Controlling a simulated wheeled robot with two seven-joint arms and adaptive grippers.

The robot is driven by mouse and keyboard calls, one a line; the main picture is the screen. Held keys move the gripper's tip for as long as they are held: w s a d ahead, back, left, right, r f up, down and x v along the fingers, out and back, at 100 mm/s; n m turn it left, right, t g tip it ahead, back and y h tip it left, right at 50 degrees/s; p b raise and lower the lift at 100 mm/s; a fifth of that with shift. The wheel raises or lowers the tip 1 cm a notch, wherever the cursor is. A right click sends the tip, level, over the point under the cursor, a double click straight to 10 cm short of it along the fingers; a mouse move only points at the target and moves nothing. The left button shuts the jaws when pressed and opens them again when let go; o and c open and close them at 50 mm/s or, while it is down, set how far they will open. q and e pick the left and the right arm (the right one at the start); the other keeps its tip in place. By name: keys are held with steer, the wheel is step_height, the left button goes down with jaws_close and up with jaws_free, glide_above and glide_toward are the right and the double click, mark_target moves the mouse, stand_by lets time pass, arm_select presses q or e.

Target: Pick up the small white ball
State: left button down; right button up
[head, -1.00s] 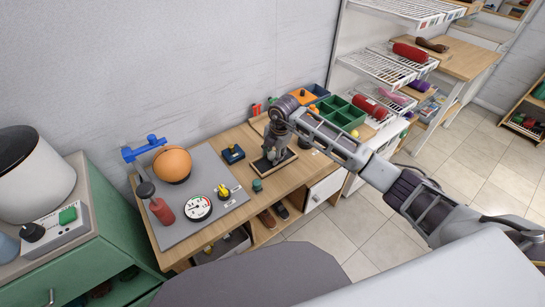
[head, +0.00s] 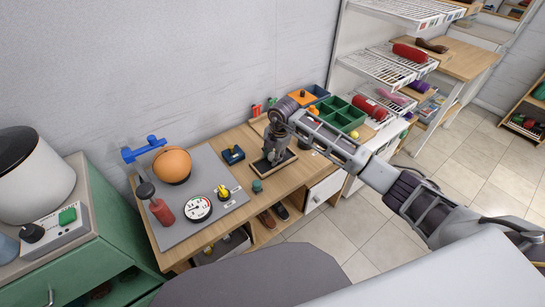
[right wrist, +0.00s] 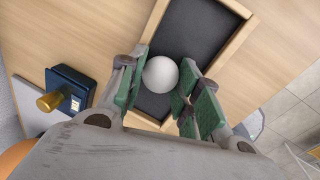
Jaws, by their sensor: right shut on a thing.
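The small white ball (right wrist: 161,74) is between the green-padded fingers of my right gripper (right wrist: 160,85) in the right wrist view. The right gripper is shut on it, over a shallow wooden tray with a dark lining (right wrist: 194,36). In the head view my right gripper (head: 276,157) points down at the tray (head: 285,167) on the wooden bench, and the ball is hidden there. I cannot tell whether the ball still touches the tray lining. My left gripper is not in view.
A blue box with a brass knob (right wrist: 70,92) stands left of the tray. On the bench a grey panel (head: 215,166) carries an orange ball (head: 172,166) and a gauge (head: 198,208). A green divided bin (head: 343,114) is behind right. A teal knob (head: 257,186) is near the front.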

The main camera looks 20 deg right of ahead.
mark_target(273, 154)
steer(key=shift+r, duration=0.1)
steer(key=shift+r, duration=4.95)
steer(key=shift+d, duration=0.1)
